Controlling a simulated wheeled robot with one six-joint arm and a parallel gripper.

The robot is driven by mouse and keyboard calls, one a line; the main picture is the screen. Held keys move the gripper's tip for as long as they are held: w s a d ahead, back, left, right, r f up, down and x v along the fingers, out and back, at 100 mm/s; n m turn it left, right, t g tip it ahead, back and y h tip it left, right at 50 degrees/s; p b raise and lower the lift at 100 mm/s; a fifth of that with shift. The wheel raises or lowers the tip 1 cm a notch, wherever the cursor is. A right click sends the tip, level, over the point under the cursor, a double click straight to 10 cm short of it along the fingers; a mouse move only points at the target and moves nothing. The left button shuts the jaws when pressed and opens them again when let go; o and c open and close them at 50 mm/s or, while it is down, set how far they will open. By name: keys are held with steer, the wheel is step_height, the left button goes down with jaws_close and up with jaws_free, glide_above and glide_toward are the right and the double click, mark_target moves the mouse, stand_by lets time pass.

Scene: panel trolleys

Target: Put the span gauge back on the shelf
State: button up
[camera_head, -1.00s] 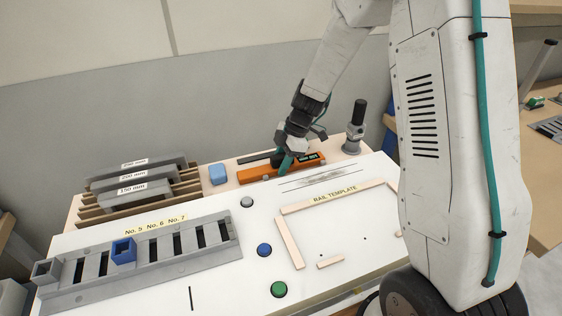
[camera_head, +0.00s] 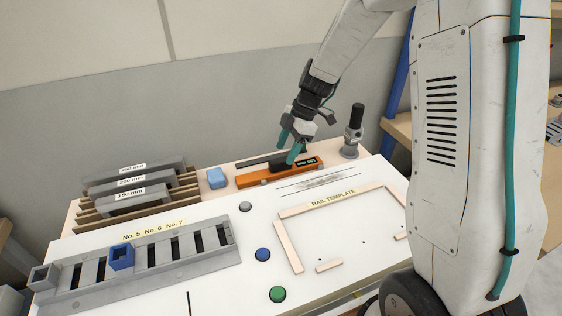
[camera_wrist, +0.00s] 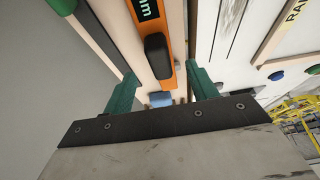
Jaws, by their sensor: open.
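The span gauge (camera_head: 253,178) is an orange bar with a black grip and a small display with green characters. It lies on the pale wooden shelf along the back of the trolley. My gripper (camera_head: 287,151) is just above its right part, with the teal fingers apart and nothing held. In the wrist view, the gauge (camera_wrist: 166,17) and its black grip show between the open fingers (camera_wrist: 162,90), clear of both. Whether a fingertip touches the gauge cannot be told from the head view.
A blue block (camera_head: 217,178) is left of the gauge, and a grey post with a black knob (camera_head: 353,135) is right of it. Labelled grey gauges (camera_head: 130,192) stand in a wooden rack. The white top (camera_head: 215,285) carries a slotted grey rail (camera_head: 150,258), buttons and the rail template frame (camera_head: 289,246).

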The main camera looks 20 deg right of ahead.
steer(key=s+r+m+h, duration=0.1)
steer(key=s+r+m, duration=0.4)
steer(key=s+r, duration=0.6)
steer(key=s+r+m+h, duration=0.1)
steer(key=s+r+m, duration=0.2)
steer(key=s+m, duration=0.3)
steer(key=s+d+r+m+t+h, duration=0.1)
steer(key=s+m, duration=0.6)
steer(key=s, duration=0.8)
step_height(320, 180, up, 2)
steer(key=shift+r+h, duration=0.15)
steer(key=shift+h, duration=0.55)
